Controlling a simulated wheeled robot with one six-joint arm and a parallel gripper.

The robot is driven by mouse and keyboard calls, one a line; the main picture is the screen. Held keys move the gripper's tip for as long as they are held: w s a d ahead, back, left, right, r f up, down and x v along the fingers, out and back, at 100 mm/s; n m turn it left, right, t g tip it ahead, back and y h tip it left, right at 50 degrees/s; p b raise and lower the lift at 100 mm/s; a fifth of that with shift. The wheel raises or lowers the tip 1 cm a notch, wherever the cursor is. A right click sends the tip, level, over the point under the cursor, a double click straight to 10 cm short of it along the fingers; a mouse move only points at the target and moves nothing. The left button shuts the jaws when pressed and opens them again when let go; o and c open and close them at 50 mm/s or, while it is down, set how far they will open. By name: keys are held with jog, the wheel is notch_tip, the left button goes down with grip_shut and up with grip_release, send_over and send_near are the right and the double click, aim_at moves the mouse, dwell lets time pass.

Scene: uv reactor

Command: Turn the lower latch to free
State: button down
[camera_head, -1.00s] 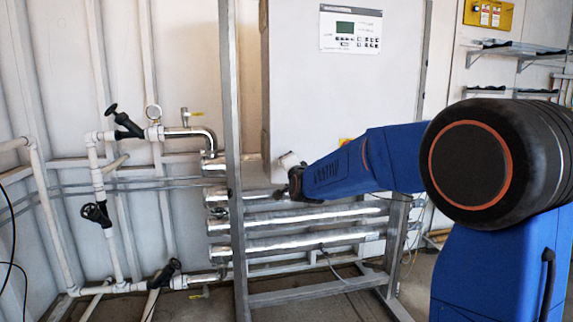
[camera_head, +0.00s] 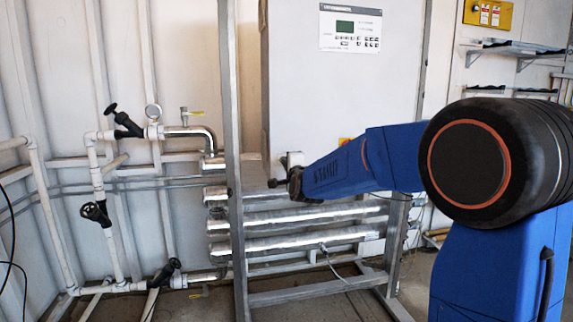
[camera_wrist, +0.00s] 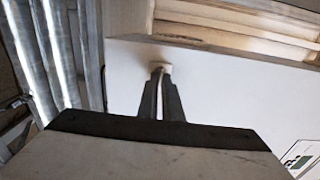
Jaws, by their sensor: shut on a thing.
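In the head view the latch is too small or hidden to make out.
The metal frame's upright (camera_head: 232,160) stands just left of my gripper. Shiny horizontal tubes (camera_head: 300,215) run below it. White pipes with black valves (camera_head: 95,213) line the left wall. A shelf (camera_head: 515,50) hangs at the far right.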

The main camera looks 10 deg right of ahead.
jog(key=c, duration=1.9)
grip_release()
jog(key=shift+d, duration=0.1)
jog(key=shift+c, duration=0.2)
jog(key=s, duration=1.7)
jog(key=shift+s, duration=0.2)
jog(key=shift+f, duration=0.1)
jog(key=s+d+f+n+g, duration=0.2)
jog(key=s+f+n+g, duration=0.2)
jog(key=s, duration=0.9)
jog(key=s+d+f+n+g, duration=0.2)
jog(key=s+f+n+g, duration=0.2)
jog(key=s+f+n, duration=0.4)
jog(key=s+d+f+n+g, duration=0.2)
jog(key=s+f+n+g, duration=0.3)
jog(key=s, duration=1.2)
notch_tip(320, 180, down, 4)
jog(key=shift+s+d+f+n, duration=0.2)
jog(key=shift+s+n, duration=0.15)
jog(key=shift+n, duration=0.25)
